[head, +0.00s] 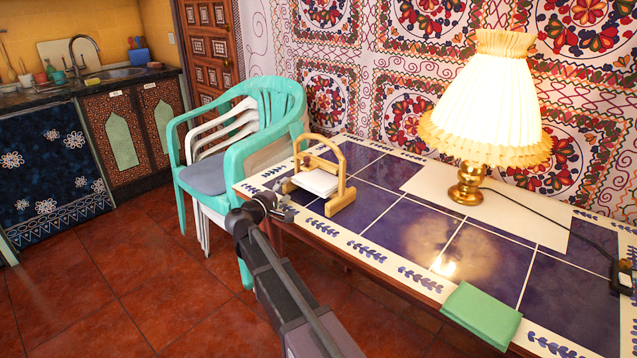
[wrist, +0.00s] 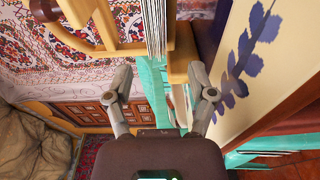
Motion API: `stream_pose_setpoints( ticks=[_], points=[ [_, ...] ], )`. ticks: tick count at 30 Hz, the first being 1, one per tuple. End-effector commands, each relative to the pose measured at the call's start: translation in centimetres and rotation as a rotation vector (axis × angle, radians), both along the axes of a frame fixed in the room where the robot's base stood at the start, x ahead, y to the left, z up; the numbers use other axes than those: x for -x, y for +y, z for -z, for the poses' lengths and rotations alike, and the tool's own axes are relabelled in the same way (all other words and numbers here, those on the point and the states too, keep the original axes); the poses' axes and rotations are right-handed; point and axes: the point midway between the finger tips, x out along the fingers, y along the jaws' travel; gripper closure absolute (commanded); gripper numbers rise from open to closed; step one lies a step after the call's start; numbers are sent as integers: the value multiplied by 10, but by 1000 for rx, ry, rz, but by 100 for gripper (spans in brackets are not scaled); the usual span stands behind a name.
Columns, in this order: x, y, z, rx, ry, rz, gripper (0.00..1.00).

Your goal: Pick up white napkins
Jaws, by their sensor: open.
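The white napkins (head: 317,182) lie as a flat stack in a wooden holder (head: 342,190) with an arched frame, at the near left part of the tiled table. In the wrist view, the napkins' layered edge (wrist: 155,25) shows at the top, with wooden parts of the holder (wrist: 186,62) around it. My gripper (head: 284,207) is at the table's left edge, just in front of the holder. In the wrist view my gripper (wrist: 160,82) is open, its two fingers apart with nothing held between them. The napkin edge lies beyond the fingertips, roughly between them.
The blue-tiled table (head: 400,232) also holds a lit lamp (head: 487,110), a white sheet (head: 540,215), a black cord and a green folded cloth (head: 482,314). Stacked plastic chairs (head: 255,140) stand close at the table's left end. The red floor (head: 120,290) at left is clear.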

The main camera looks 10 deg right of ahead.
Motion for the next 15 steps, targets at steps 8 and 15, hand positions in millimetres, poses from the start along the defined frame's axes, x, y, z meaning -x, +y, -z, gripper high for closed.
stream_pose_setpoints(
  ticks=[8, 15],
  points=[
    [-2, -2, 0, 0, 0, -1, 29],
    [-5, -5, -1, 0, 0, 0, 29]
  ],
)
